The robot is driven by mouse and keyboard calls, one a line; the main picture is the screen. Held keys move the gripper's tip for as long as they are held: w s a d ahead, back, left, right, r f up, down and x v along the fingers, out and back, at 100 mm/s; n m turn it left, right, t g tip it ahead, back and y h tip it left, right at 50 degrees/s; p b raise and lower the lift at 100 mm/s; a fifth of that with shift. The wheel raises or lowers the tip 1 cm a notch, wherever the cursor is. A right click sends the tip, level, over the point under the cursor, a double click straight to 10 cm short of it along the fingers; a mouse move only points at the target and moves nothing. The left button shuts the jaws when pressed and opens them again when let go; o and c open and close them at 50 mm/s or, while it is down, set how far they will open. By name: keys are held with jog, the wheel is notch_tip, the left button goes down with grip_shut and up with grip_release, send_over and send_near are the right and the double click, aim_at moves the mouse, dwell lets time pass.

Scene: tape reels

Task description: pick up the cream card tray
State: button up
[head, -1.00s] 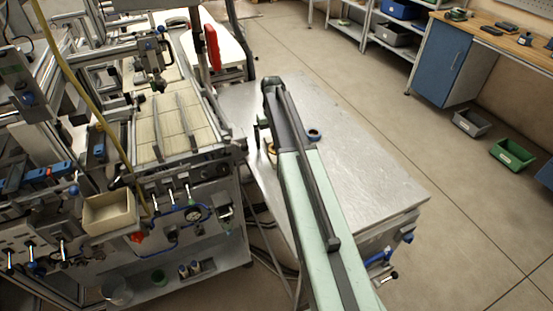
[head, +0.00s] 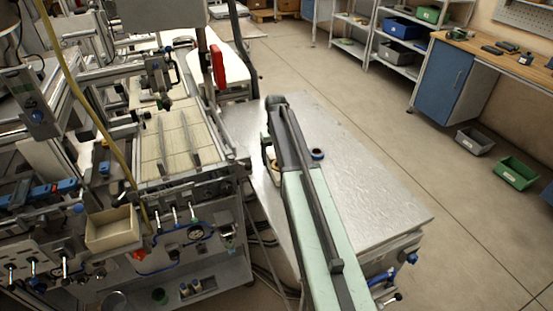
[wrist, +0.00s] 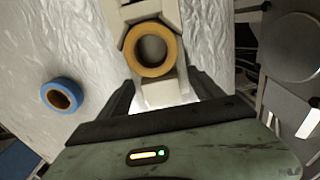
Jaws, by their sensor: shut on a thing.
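The cream card tray (wrist: 166,95) shows in the wrist view as a cream body between my two dark fingers, running up to the picture's top edge. My gripper (wrist: 162,80) is shut on its near end. A tan tape reel (wrist: 152,50) sits on the tray, hiding part of it. In the head view my arm reaches over the metal table, and its end hides most of the tray. I cannot tell whether the tray touches the table.
A blue tape reel (wrist: 62,95) lies on the metal table (head: 375,195), apart from my gripper; it also shows in the head view (head: 317,153). A machine with a cream bin (head: 112,230) stands at left. The table's right part is clear.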

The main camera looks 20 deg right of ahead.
notch_tip(320, 180, up, 2)
jog(key=shift+r+p, duration=0.25)
jog(key=shift+p, duration=0.7)
jog(key=s+a, duration=0.1)
jog(key=s, duration=0.4)
jog(key=s+a+r+p, duration=0.1)
jog(key=s, duration=0.4)
jog(key=s+a, duration=0.1)
jog(key=s, duration=0.4)
jog(key=shift+s+a+r, duration=0.15)
jog(key=shift+s, duration=0.2)
